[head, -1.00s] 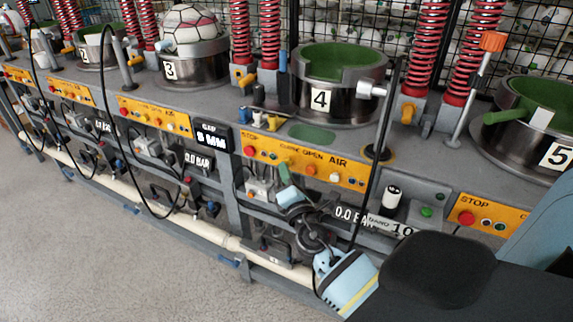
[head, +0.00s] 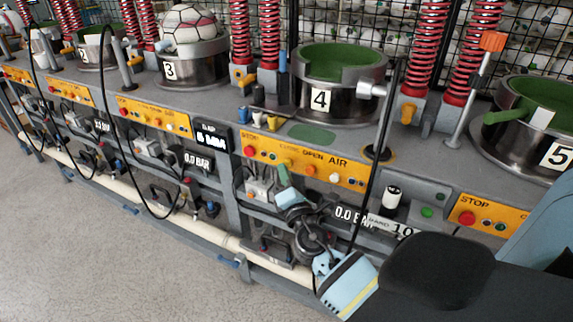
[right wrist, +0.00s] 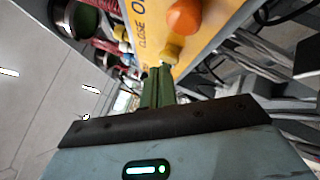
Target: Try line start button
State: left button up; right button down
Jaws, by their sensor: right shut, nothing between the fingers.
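My right gripper (head: 282,168) is shut and empty, its green fingers pointing up at the orange control panel (head: 350,176) of station 4. In the right wrist view the closed fingertips (right wrist: 165,68) are close to a small yellowish button (right wrist: 170,54); I cannot tell whether they touch it. A larger orange button (right wrist: 184,17) is beside it. The panel has a red stop button (head: 249,150) at its left end. A green button (head: 427,212) sits on the grey panel to the right. I cannot read which button is labelled line start. My left gripper is not in view.
Presses numbered 3 (head: 190,68), 4 (head: 318,112) and 5 (head: 545,170) stand along the bench. A black cable (head: 380,145) hangs in front of the station 4 panel. Grey boxes and a pale pipe (head: 190,232) lie below the panels. The floor (head: 80,260) at left is clear.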

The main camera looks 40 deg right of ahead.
jog(key=shift+s+a, duration=0.2)
jog(key=shift+a, duration=0.15)
jog(key=a, duration=0.1)
jog(key=s+a, duration=0.1)
jog(key=a, duration=0.1)
jog(key=s+a, duration=0.1)
jog(key=shift+a, duration=0.35)
dwell(1.0)
